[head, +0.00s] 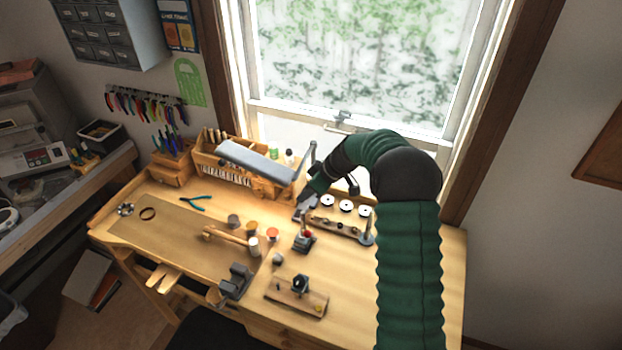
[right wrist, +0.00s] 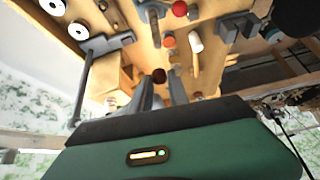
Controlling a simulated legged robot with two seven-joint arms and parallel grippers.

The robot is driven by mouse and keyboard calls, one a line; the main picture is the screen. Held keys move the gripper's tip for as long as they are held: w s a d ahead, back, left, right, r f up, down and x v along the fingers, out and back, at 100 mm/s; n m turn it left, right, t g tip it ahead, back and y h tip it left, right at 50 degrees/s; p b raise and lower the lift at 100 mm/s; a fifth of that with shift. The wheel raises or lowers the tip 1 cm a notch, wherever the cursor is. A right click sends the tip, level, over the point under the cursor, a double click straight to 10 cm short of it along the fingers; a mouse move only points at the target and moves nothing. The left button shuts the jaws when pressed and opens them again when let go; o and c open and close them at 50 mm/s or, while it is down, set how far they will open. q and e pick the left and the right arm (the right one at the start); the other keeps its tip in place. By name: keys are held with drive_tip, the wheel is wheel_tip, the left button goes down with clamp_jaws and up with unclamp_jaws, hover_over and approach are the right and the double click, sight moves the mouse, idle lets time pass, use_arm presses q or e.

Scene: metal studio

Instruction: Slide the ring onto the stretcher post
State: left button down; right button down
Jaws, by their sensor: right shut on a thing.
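My right gripper (head: 299,211) reaches in from the right over the back middle of the bench, mostly hidden by its own wrist. In the right wrist view its two fingers (right wrist: 161,83) stand close together, with a small dark reddish-brown round thing, which looks like the ring (right wrist: 158,76), between their tips. Its hole cannot be made out. The stretcher (head: 304,241), a small grey device with a red knob, stands just in front of the gripper. In the right wrist view its grey post (right wrist: 152,22) stands beyond the fingertips, apart from them. My left gripper is not in view.
A wooden strip with white discs (head: 345,206) lies right of the gripper, beside a grey stand (head: 367,238). A lamp (head: 255,162) hangs at the back. A mallet (head: 228,236), small pots (head: 251,228) and a vise (head: 235,284) are to the left.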

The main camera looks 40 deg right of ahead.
drive_tip(key=shift+s+a+f, duration=0.1)
drive_tip(key=shift+a+f, duration=0.05)
drive_tip(key=shift+a, duration=0.15)
drive_tip(key=shift+d+f+b, duration=0.1)
drive_tip(key=shift+f+b, duration=0.9)
drive_tip(key=shift+f, duration=1.2)
drive_tip(key=shift+b, duration=0.5)
drive_tip(key=shift+f, duration=0.15)
drive_tip(key=shift+f+b, duration=1.5)
drive_tip(key=shift+b, duration=0.55)
